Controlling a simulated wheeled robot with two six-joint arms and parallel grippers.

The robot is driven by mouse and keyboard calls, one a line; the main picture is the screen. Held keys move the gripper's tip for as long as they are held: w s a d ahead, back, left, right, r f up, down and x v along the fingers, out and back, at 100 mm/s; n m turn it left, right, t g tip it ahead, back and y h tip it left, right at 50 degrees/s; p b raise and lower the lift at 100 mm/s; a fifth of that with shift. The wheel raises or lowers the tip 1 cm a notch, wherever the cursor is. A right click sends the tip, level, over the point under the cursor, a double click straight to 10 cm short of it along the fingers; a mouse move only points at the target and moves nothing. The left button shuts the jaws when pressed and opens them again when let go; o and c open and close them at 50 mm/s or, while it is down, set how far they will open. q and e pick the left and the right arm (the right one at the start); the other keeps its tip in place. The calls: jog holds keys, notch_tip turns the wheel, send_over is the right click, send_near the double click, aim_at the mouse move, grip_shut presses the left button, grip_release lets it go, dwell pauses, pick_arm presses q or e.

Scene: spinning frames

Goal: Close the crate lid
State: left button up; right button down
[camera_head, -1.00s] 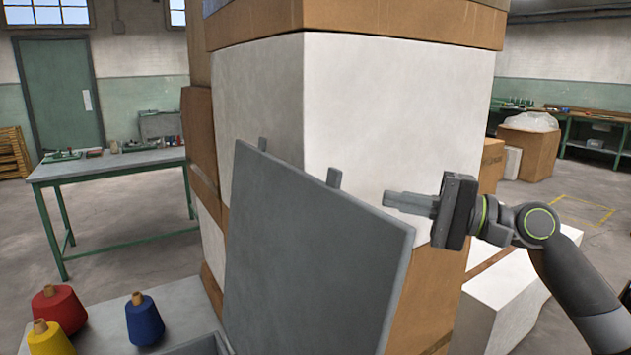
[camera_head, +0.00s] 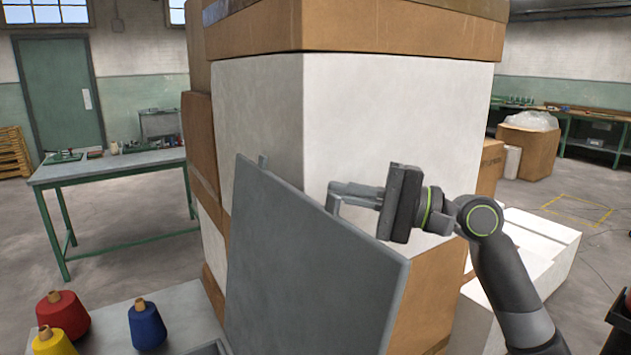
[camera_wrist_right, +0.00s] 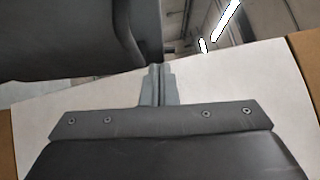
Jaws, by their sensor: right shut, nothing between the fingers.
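The crate lid (camera_head: 305,265) is a large flat grey panel, standing raised and tilted in the head view. The crate itself shows only as a bit of grey rim (camera_head: 212,348) at the bottom edge; the rest is hidden or out of frame. My right gripper (camera_head: 332,197) is shut and empty at the lid's upper edge, partly behind it. I cannot tell whether it touches the lid. Its closed fingers (camera_wrist_right: 157,88) also show in the right wrist view, in front of a white surface. My left gripper is not in view.
A tall stack of white and brown boxes (camera_head: 400,110) stands close behind the lid. Red (camera_head: 65,315), yellow (camera_head: 55,343) and blue (camera_head: 147,326) thread cones stand on a grey surface (camera_head: 185,310) at lower left. White boxes (camera_head: 525,250) lie at right.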

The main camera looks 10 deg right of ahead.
jog(key=shift+s+a+r+p, duration=0.15)
jog(key=shift+a+p, duration=0.2)
jog(key=shift+a, duration=0.5)
jog(key=shift+s+a+r+p, duration=0.15)
jog(key=shift+a+p, duration=0.25)
jog(key=shift+a, duration=0.45)
jog(key=shift+s+a+r+p, duration=0.15)
jog(key=shift+a+p, duration=0.2)
jog(key=shift+a, duration=0.5)
jog(key=shift+w, duration=0.15)
jog(key=shift+r, duration=0.1)
